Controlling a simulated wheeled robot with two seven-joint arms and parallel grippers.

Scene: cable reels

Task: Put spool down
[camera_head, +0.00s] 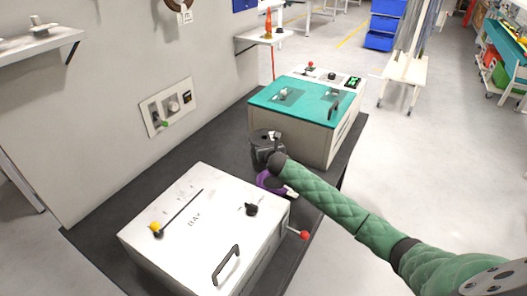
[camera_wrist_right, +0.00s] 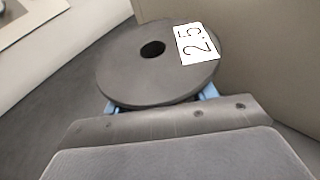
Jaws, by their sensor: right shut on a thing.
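My right gripper (camera_head: 266,150) is in the gap between the white box and the teal-topped box. In the right wrist view its light blue fingertips (camera_wrist_right: 158,100) are on either side of a dark grey spool (camera_wrist_right: 130,76) and shut on it. The spool's round face has a centre hole and a white label reading 2.5. In the head view the spool is hard to separate from the dark gripper. A purple round thing (camera_head: 267,181) shows just below the gripper, partly hidden; I cannot tell whether it is part of the spool. My left gripper is out of view.
The white box (camera_head: 180,225) with a handle and red-knobbed lever stands in front. The teal-topped box (camera_head: 300,100) stands behind. Both rest on a dark bench top (camera_head: 205,148) against the wall, with bare room left of the gripper. A wall panel (camera_head: 170,105) is at left.

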